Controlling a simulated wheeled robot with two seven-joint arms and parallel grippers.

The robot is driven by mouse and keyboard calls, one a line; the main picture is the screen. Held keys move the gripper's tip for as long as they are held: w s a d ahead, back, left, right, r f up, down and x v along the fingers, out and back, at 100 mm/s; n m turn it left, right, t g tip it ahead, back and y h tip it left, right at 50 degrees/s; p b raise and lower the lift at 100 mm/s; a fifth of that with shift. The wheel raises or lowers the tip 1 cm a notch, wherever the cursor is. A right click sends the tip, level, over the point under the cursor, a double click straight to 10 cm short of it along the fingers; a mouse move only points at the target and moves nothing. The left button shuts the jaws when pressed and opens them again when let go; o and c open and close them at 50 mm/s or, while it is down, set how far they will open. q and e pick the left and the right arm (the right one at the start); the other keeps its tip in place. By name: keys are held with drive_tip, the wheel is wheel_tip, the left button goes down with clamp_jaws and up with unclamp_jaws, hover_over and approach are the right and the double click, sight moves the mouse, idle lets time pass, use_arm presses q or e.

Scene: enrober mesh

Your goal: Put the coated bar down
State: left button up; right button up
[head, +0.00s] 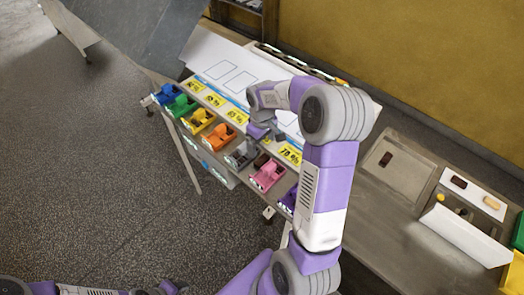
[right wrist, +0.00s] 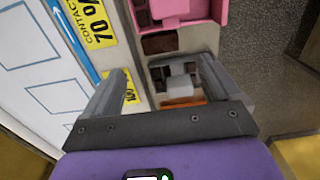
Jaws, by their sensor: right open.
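My right gripper (head: 262,132) hangs over the row of coloured holders on the long table. In the right wrist view its two fingers (right wrist: 163,66) are spread wide, with nothing held between them. A dark brown bar-like piece (right wrist: 160,43) lies beside the pink holder, just beyond the fingertips; it also shows in the head view (head: 262,160) between the grey and pink holders. Another dark bar (head: 385,158) lies on a flat tray at the right, and one more (head: 459,182) lies on a white board beside a pale bar (head: 491,202). My left gripper (head: 168,288) is only partly visible at the bottom edge.
A grey holder (head: 241,153) and a pink holder (head: 267,175) stand in a row with several others along the table edge, with yellow labels (head: 290,154) behind them. A white panel with outlined squares (head: 240,80) is empty. The tray (head: 405,180) has free room.

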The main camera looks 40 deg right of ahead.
wheel_tip(320, 180, up, 3)
drive_tip(key=shift+f, duration=0.2)
drive_tip(key=shift+o, duration=0.5)
drive_tip(key=b, duration=0.2)
hover_over(261, 159)
drive_tip(key=f, duration=0.4)
drive_tip(key=shift+w+d+f, duration=0.1)
drive_tip(key=shift+d+f, duration=0.2)
drive_tip(key=shift+f, duration=0.3)
drive_tip(key=f, duration=0.6)
drive_tip(key=shift+a+f, duration=0.25)
drive_tip(key=c, duration=0.9)
